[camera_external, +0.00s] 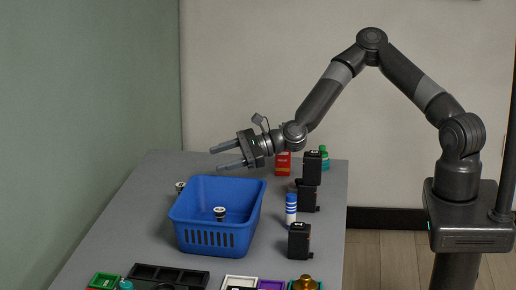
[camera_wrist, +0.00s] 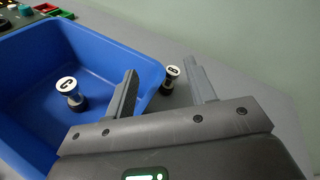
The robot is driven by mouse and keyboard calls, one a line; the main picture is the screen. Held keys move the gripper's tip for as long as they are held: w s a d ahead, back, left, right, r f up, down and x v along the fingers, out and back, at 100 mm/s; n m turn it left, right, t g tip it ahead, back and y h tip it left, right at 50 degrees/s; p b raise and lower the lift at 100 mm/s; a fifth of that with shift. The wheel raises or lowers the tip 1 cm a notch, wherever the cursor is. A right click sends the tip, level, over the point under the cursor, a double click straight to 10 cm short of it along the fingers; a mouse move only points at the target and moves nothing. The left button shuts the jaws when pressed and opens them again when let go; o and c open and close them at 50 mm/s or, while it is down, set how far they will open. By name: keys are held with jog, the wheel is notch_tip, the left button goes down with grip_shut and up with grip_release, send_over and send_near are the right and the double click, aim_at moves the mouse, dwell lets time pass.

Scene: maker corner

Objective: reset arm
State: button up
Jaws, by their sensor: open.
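My gripper (camera_external: 215,158) is open and empty, held above the far end of the table (camera_external: 135,230). It is higher than the blue basket (camera_external: 213,240). In the wrist view its two fingers (camera_wrist: 160,68) stand apart. A small dark piece with a white marked top (camera_external: 219,212) stands inside the basket; it also shows in the wrist view (camera_wrist: 71,95). A similar piece (camera_external: 180,186) stands on the table just outside the basket's far left corner. In the wrist view this second piece (camera_wrist: 170,74) appears between the fingers, beyond the basket rim, not held.
Right of the basket stand a blue-and-white cylinder (camera_external: 291,208), several black boxes (camera_external: 299,240), a red box (camera_external: 283,163) and a green bottle (camera_external: 324,158). Trays, including a black one (camera_external: 167,277), line the near edge. The table's left strip is clear.

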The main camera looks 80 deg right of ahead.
jog(key=s+a+n+g, duration=0.1)
jog(key=s+n+g, duration=0.1)
jog(key=s+n, duration=0.2)
jog(key=s+a+r+n+g+h, duration=0.1)
jog(key=s+n+g, duration=0.1)
jog(key=s+n, duration=0.1)
jog(key=s+a+n+g, duration=0.2)
jog(key=s+n, duration=0.2)
jog(key=n, duration=0.2)
jog(key=shift+s+r+h, duration=0.3)
jog(key=shift+s+h, duration=0.05)
jog(key=shift+h, duration=0.05)
jog(key=s+d+r+n+g+h, duration=0.1)
jog(key=s+d+r+n, duration=0.2)
jog(key=s+r, duration=0.3)
jog(key=s+d+r+n+g+h, duration=0.1)
jog(key=s+d+r+n, duration=0.3)
jog(key=s, duration=1.1)
jog(key=s+d+r+n+h, duration=0.2)
jog(key=s+r+n, duration=0.4)
jog(key=s, duration=0.5)
jog(key=shift+d+r+g, duration=0.4)
jog(key=shift+d+r, duration=0.35)
jog(key=shift+r, duration=0.45)
